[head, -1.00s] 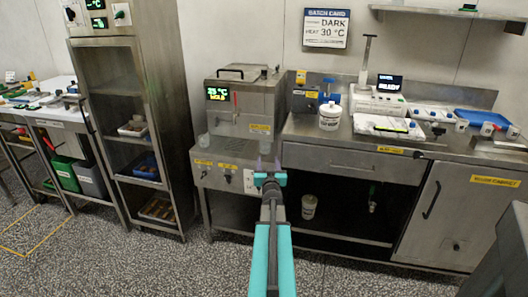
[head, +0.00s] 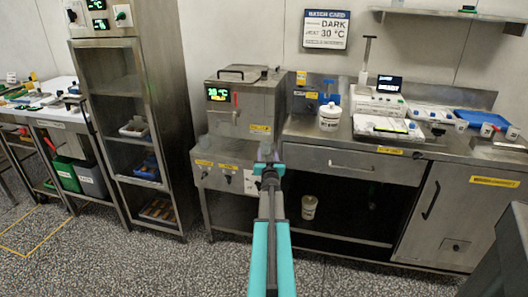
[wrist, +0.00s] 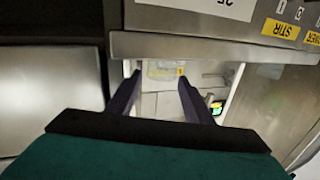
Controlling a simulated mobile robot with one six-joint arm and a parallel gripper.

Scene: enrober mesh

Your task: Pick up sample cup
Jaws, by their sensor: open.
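I cannot make out the sample cup for certain. A small, pale translucent cup shape (head: 203,141) stands at the left end of the steel ledge in front of the machine. My gripper (head: 267,154) is at the right end of that ledge, well to the right of this shape. In the wrist view my gripper (wrist: 160,80) is open, its two dark fingers spread. A pale, clear shape (wrist: 163,69) shows beyond and between the fingertips; it is too blurred to name. No hold on anything is visible.
The machine with a green display (head: 217,94) stands behind the ledge. A white lidded tub (head: 329,117) is on the counter (head: 345,160) to the right, and another pale tub (head: 309,207) is on the shelf below. A steel rack (head: 130,90) stands left.

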